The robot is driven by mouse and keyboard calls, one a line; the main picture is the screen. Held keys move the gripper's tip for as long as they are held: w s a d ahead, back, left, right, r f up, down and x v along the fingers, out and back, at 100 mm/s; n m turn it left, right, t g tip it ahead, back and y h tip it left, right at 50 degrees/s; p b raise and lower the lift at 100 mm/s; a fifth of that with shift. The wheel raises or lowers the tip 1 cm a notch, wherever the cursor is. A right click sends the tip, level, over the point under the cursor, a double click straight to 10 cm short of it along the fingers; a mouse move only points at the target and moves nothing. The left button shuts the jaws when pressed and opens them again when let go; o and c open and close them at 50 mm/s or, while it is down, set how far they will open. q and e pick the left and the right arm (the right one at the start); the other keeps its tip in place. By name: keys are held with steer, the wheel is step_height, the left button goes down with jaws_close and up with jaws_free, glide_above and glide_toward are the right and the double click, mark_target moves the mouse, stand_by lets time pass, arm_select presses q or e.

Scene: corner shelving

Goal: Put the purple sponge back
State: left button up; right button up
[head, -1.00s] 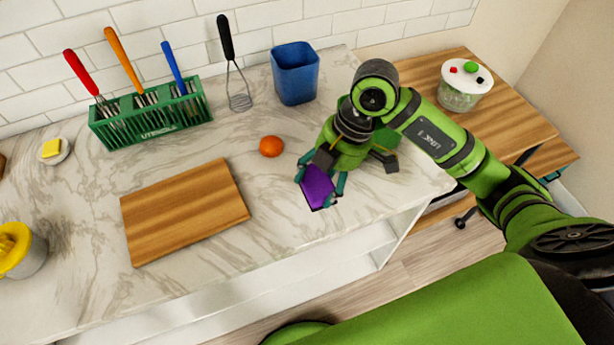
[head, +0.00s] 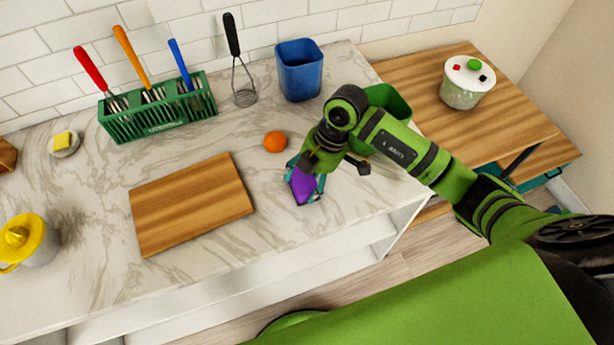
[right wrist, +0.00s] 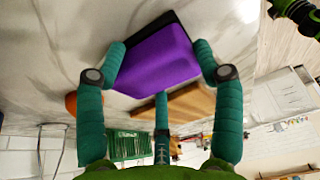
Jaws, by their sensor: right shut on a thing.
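The purple sponge (head: 302,186) is held by my right gripper (head: 306,183) over the marble counter, to the right of the wooden cutting board. In the right wrist view the purple sponge (right wrist: 160,60) sits between the teal fingers of the right gripper (right wrist: 160,72), which are closed around it. A dark underside or edge shows along the sponge's border. I cannot tell whether the sponge touches the counter. My left gripper is not in view.
An orange (head: 275,141) lies close behind the sponge.

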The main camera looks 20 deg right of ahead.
steer(key=o, duration=1.1)
steer(key=shift+f, duration=0.1)
steer(key=b+v, duration=0.3)
steer(key=v, duration=0.9)
